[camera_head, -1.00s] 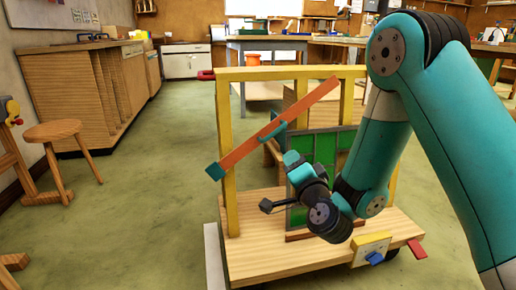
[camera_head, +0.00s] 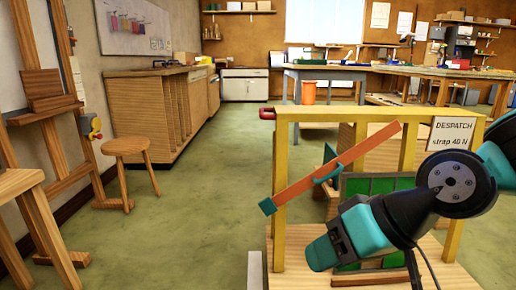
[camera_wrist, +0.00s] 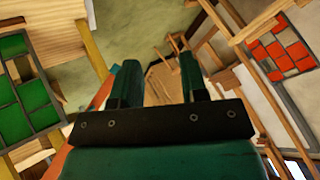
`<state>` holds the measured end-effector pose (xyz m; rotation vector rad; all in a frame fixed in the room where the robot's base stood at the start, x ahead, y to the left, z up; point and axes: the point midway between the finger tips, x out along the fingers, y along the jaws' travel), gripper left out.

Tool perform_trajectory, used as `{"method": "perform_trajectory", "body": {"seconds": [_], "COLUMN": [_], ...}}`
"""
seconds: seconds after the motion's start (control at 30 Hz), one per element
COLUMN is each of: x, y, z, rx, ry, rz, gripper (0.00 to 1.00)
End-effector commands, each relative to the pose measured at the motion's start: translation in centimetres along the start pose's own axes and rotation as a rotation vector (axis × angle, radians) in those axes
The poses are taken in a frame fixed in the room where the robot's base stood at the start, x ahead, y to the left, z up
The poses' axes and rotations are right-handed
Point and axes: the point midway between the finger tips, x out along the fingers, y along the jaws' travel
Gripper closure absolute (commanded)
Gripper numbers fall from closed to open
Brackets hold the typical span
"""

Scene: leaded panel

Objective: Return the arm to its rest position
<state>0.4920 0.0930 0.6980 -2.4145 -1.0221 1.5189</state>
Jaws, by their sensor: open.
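My gripper (camera_wrist: 160,82) is open and empty in the wrist view, its two dark green fingers apart with nothing between them. In the head view my arm stretches in from the right, in front of the wooden trolley (camera_head: 290,270). The green leaded panel (camera_head: 372,184) stands upright on the trolley, partly hidden by my arm. The panel also shows at the left of the wrist view (camera_wrist: 32,95), to one side of the fingers. An orange bar (camera_head: 345,165) with a teal handle slants across the trolley's yellow frame (camera_head: 280,185).
A sign reading "DESPATCH strap 40 N" (camera_head: 457,134) hangs at the frame's right. A stool (camera_head: 125,147) and wooden easel (camera_head: 55,140) stand at left. A cabinet (camera_head: 155,110) lines the left wall. Green floor (camera_head: 205,220) is clear between. A red panel (camera_wrist: 280,50) shows in the wrist view.

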Motion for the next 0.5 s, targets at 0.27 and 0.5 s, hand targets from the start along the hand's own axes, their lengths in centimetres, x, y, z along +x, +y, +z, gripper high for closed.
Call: {"method": "perform_trajectory", "body": {"seconds": [0.27, 0.5], "x": [-7.0, -12.7], "y": [-1.8, -4.9], "z": [7.5, 4.1], "rx": [-0.138, -0.136], "ry": [-0.370, -0.392], "rz": [0.101, 0.103], "gripper": [0.60, 0.60]}}
